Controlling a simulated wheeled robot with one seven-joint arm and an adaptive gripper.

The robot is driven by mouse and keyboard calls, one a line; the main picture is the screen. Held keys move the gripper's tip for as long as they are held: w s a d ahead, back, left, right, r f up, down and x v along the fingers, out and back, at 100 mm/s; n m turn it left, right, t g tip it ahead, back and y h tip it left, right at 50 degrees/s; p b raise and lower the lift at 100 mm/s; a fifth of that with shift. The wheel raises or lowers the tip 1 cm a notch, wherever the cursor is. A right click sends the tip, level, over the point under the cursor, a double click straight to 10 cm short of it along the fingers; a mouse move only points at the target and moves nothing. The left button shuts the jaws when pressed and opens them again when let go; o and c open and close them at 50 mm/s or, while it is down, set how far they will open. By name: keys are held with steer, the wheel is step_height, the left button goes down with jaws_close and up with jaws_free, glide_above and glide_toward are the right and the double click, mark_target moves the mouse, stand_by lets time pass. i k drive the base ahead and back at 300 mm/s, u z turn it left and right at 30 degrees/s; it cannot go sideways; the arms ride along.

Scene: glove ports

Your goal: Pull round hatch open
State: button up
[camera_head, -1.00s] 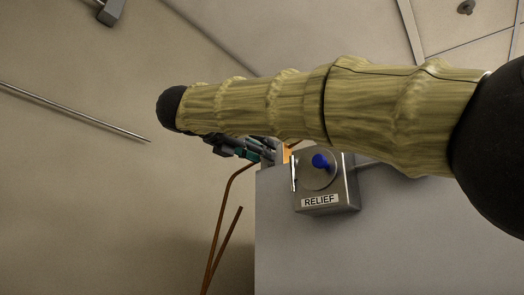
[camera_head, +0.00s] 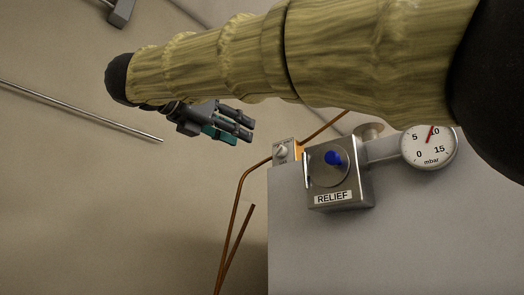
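A grey metal box labelled RELIEF (camera_head: 350,195) is right of the middle. On its face is a round plate (camera_head: 322,170) with a blue knob (camera_head: 333,158), the only round cover-like part I see; I cannot tell if it is the hatch. It looks flush with the box. My gripper (camera_head: 246,130), dark grey and teal, is in the air to the upper left of the box, pointing right and apart from it. Nothing shows in it. Its fingers overlap from this angle, so their opening is unclear.
A pressure gauge (camera_head: 430,146) joins the box's right side. A small switch plate (camera_head: 283,152) sits just left of the box. Copper pipes (camera_head: 237,210) run up on the left. A thin metal rod (camera_head: 80,110) is at far left. A grey panel (camera_head: 400,245) lies below.

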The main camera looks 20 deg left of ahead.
mark_target(329, 166)
steer(key=k, duration=1)
